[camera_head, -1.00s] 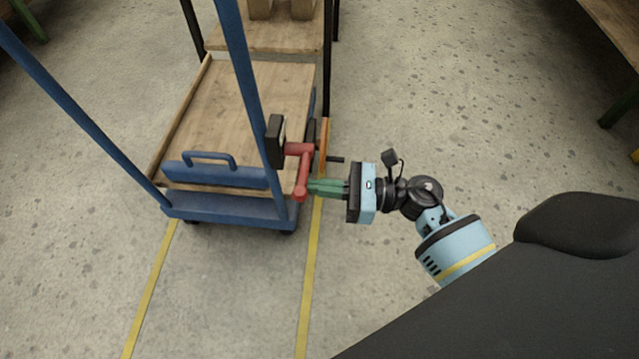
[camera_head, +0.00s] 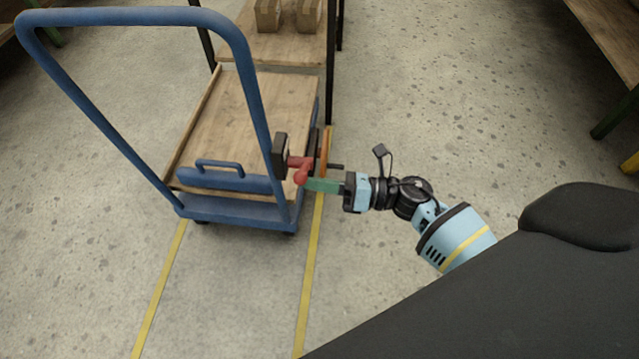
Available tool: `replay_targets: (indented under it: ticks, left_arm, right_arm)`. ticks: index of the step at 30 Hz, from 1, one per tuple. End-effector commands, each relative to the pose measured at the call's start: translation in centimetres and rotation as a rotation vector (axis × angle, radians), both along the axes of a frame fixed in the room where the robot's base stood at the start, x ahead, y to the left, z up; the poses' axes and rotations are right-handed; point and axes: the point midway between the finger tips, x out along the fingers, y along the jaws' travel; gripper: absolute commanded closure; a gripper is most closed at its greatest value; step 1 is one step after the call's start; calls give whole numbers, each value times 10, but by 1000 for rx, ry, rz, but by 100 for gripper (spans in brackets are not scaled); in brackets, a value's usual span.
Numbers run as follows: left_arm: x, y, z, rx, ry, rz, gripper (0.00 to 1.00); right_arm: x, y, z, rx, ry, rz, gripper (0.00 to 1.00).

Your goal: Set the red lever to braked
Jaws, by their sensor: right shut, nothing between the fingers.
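The red lever (camera_head: 301,172) is on the right side of the blue cart (camera_head: 240,210), by a black box (camera_head: 280,156) on the handle post. Its round knob end points toward me and looks foreshortened. My right gripper (camera_head: 310,184) has green fingers, shut and empty, with their tips at the lever's knob. The tips look to be touching the knob or just beside it; I cannot tell which. My left gripper is not in view.
The cart has a wooden deck (camera_head: 245,120) and a tall blue push handle (camera_head: 130,17). Yellow floor lines (camera_head: 308,270) run below the cart. The floor to the right is clear.

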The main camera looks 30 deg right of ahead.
Motion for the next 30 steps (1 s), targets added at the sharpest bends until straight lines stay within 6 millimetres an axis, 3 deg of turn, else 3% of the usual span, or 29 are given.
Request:
replay_targets:
  ticks: [1, 12, 21, 30]
  left_arm:
    - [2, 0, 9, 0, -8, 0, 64]
    - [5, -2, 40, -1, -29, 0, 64]
    - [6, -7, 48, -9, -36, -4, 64]
    - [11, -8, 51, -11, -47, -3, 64]
  right_arm:
    - [2, -1, 9, 24, 32, -1, 100]
    - [14, -9, 28, 216, 318, -1, 100]
    - [23, -16, 36, 337, 497, -1, 100]
    - [28, -19, 38, 340, 502, -1, 100]
